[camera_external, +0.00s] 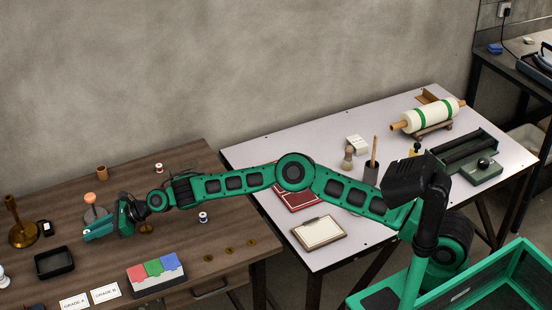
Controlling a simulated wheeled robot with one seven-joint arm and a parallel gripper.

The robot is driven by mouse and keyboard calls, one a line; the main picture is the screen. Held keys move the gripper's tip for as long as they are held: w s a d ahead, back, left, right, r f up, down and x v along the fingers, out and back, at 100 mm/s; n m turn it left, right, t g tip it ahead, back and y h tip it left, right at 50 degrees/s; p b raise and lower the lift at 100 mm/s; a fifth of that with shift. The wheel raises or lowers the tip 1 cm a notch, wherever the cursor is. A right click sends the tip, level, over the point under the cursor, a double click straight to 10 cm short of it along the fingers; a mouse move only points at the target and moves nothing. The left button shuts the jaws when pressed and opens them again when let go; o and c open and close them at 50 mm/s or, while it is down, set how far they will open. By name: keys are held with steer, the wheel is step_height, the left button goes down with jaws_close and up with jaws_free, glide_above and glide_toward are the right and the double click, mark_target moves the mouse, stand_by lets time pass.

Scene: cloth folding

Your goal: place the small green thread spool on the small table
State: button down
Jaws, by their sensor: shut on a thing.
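My gripper (98,232) is at the end of my outstretched arm, over the left part of the wooden table (185,210). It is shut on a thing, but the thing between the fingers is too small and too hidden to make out. I cannot pick out the small green thread spool anywhere. Two other small spools stand on the wooden table: one with red thread (158,167) behind my arm and one with blue thread (203,217) in front of it. Which surface is the small table is not clear from this view.
A black tray (54,262), a brass stand (20,228) and a red, green and blue block box (155,272) surround my gripper. Grade cards (105,292) lie at the front. A pale table (270,151) holding a roller (428,116) and a clipboard (319,232) adjoins.

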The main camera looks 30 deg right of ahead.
steer(key=shift+f, duration=0.95)
steer(key=c, duration=1.6)
jaws_free()
steer(key=shift+f, duration=0.1)
steer(key=shift+c, duration=0.2)
steer(key=shift+d+r, duration=0.3)
steer(key=shift+d, duration=0.1)
steer(key=shift+v, duration=5.6)
steer(key=shift+s, duration=0.1)
